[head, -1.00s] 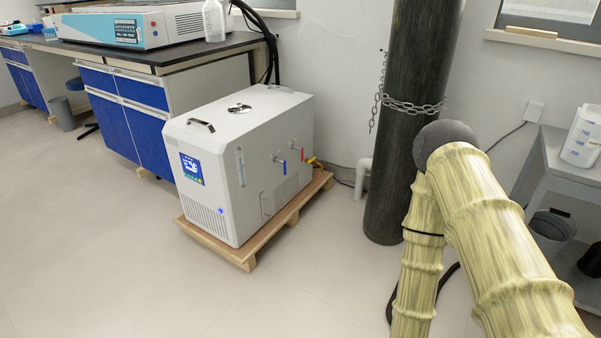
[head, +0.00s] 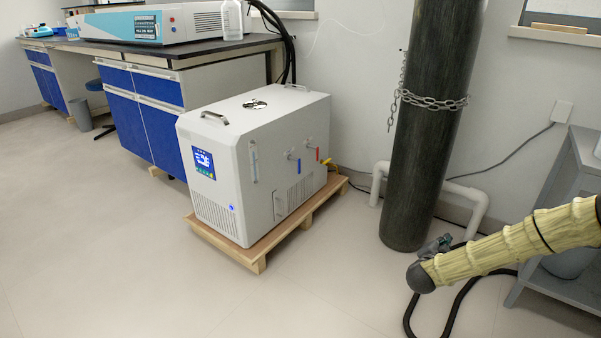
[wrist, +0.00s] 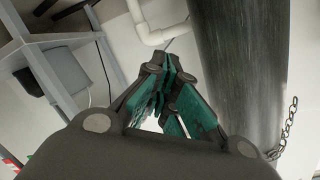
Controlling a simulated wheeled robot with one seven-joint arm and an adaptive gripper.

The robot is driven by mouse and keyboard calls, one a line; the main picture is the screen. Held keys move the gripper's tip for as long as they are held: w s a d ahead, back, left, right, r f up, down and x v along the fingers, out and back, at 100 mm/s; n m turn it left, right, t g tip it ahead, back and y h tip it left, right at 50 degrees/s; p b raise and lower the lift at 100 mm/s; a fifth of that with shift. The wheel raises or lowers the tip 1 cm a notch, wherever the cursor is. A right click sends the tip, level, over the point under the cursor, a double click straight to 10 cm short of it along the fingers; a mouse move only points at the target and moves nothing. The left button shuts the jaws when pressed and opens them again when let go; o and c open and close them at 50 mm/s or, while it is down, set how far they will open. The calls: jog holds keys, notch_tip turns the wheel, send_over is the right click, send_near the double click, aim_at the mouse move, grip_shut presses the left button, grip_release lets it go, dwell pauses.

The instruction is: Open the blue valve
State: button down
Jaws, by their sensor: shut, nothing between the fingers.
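The blue valve (head: 298,166) is a small blue lever hanging down on the right side face of the white chiller box (head: 235,185) in the head view. A red lever (head: 317,153) sits to its right. My gripper (head: 437,246) shows small and partly behind my arm, low beside the dark cylinder, well to the right of the valve and apart from it. In the wrist view my gripper (wrist: 161,63) has its teal-padded fingers together at the tips, with nothing between them. The blue valve is not in the wrist view.
The box stands on a wooden pallet (head: 258,262). A dark chained cylinder (head: 425,130) stands right of it, with white pipe (head: 478,207) behind. A grey shelf (head: 575,160) is at the right. The floor (head: 130,260) in front is clear.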

jog(key=shift+w+d+r, duration=0.1)
jog(key=shift+d+r, duration=0.25)
jog(key=shift+d, duration=0.25)
